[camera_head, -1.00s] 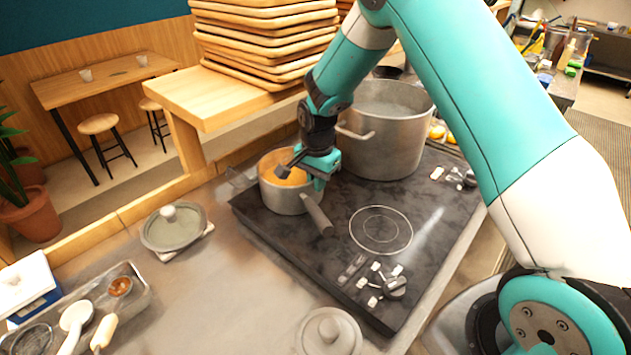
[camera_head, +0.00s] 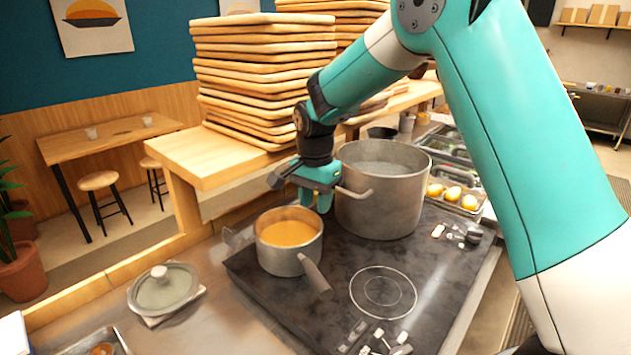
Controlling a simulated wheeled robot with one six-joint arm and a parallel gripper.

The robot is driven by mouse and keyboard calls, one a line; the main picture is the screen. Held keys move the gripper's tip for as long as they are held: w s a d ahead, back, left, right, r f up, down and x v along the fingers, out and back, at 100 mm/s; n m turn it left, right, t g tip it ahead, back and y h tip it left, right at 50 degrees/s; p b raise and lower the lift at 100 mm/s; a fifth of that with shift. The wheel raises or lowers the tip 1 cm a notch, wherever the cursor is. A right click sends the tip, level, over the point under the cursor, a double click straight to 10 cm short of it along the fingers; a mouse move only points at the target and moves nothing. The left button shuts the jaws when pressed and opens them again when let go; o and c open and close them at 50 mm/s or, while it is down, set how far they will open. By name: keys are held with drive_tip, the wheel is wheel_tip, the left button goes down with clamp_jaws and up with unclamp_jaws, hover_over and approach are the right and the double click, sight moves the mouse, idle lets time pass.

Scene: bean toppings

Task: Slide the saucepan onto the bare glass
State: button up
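The saucepan (camera_head: 276,262) is a small grey metal pan holding orange-brown contents. It stands at the left side of the black glass hob (camera_head: 332,274), its handle (camera_head: 315,275) pointing toward the lower right. The bare glass with a marked ring (camera_head: 384,291) lies to the right of the saucepan and has nothing on it. My gripper (camera_head: 298,197) is above the saucepan's far rim, in front of the large pot's left side. It seems apart from the saucepan. Its fingertips are small and partly hidden, so its opening is unclear.
A large steel pot (camera_head: 382,195) stands behind the ring, its side handle toward my gripper. A lid (camera_head: 163,288) lies on the counter at left. Stacked wooden trays (camera_head: 262,85) rise behind. Control knobs (camera_head: 385,342) sit at the hob's near edge.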

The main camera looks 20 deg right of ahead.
wheel_tip(320, 180, up, 6)
drive_tip(key=shift+b, duration=0.3)
drive_tip(key=shift+r, duration=0.1)
drive_tip(key=s+a+n+y, duration=0.1)
drive_tip(key=s+a+n, duration=0.2)
drive_tip(key=s+n, duration=0.3)
drive_tip(key=s+a+r+n+y, duration=0.1)
drive_tip(key=s+a+n, duration=0.3)
drive_tip(key=s, duration=1)
drive_tip(key=s+a+r+n+y, duration=0.1)
drive_tip(key=s+a+n, duration=0.3)
drive_tip(key=s+n, duration=0.5)
drive_tip(key=shift+s+r+y, duration=0.15)
drive_tip(key=shift+s+y, duration=0.45)
drive_tip(key=shift+s, duration=0.1)
